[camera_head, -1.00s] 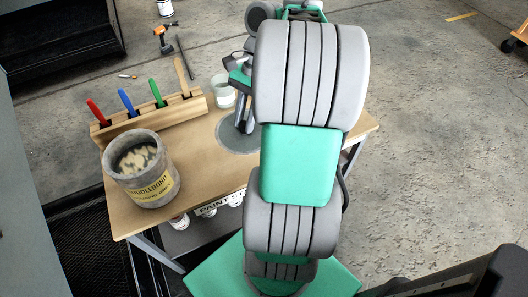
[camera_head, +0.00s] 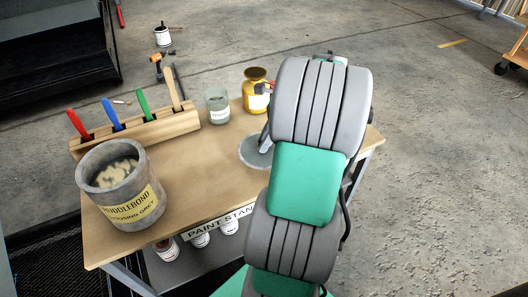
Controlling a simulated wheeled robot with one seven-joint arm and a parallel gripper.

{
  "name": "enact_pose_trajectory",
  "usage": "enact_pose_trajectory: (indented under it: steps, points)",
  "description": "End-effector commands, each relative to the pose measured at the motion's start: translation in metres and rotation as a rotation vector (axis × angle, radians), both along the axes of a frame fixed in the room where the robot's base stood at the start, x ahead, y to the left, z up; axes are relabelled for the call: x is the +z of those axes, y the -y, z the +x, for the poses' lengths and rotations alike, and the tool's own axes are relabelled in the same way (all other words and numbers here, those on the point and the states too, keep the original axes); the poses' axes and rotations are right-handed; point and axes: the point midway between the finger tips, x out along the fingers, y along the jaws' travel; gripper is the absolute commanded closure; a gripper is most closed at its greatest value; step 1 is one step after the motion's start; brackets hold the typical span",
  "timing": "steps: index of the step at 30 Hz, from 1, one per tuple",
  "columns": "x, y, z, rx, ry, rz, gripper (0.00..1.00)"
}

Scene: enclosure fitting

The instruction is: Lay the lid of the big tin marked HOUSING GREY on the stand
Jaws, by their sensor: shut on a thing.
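The big tin (camera_head: 122,190) is grey with a yellow label reading "HOUSING GREY". It stands open on the left front of the wooden-topped paint stand (camera_head: 205,180), with pale contents showing. Its lid, a flat grey disc (camera_head: 252,156), is level at or just above the stand's top, right of the middle. I cannot tell whether it touches the wood. My gripper (camera_head: 265,143) is shut on the lid from above, at its right side. My arm hides most of the gripper and the right edge of the lid.
A wooden rack (camera_head: 142,131) with several coloured-handled tools stands at the back left. A glass jar (camera_head: 218,107) and a yellow jar (camera_head: 256,92) stand at the back edge. Small tins (camera_head: 200,239) sit on the shelf below. The stand's middle is bare.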

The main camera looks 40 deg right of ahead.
Motion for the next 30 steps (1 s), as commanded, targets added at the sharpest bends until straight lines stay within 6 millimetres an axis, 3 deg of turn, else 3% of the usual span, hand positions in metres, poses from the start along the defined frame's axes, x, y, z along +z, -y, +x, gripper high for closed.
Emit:
enact_pose_trajectory:
  steps: [8, 19, 20, 27, 30]
  points:
    - [-0.042, 0.005, 0.010, 0.000, -0.001, -0.001, 1.00]
    - [-0.044, 0.005, 0.009, 0.001, 0.000, -0.002, 1.00]
    - [-0.045, 0.005, 0.009, 0.001, 0.000, -0.002, 0.76]
    - [-0.045, 0.005, 0.009, 0.001, 0.000, -0.002, 0.57]
    - [-0.045, 0.005, 0.009, 0.001, 0.000, -0.002, 0.56]
